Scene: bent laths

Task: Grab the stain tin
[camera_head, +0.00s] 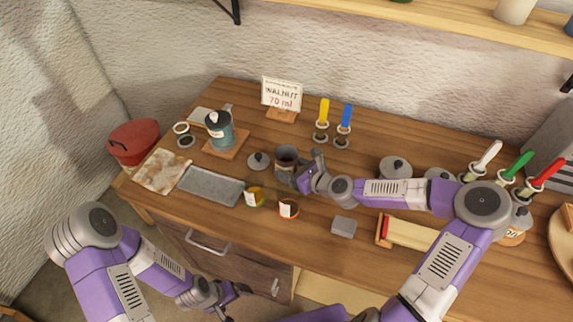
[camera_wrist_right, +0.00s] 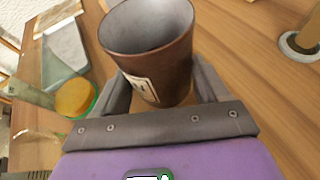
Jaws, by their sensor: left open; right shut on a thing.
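A brown, open-topped tin with a small pale label (camera_wrist_right: 158,62) is between the fingers of my right gripper (camera_wrist_right: 155,98), which is shut on it. In the head view the tin (camera_head: 286,157) shows its dark, empty-looking inside, near the middle of the workbench. My right gripper (camera_head: 301,174) reaches it from the right. I cannot tell whether the tin is clear of the bench. My left gripper (camera_head: 236,294) is open and empty, low in front of the bench's drawer front.
A lidded blue-grey pot (camera_head: 220,134) stands on a wooden board at the left. A loose lid (camera_head: 259,161) lies left of the tin, and two small jars, one yellow-labelled (camera_head: 255,197) and one orange (camera_head: 288,208), stand in front. A sign (camera_head: 281,95) reads "WALNUT 70 ml".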

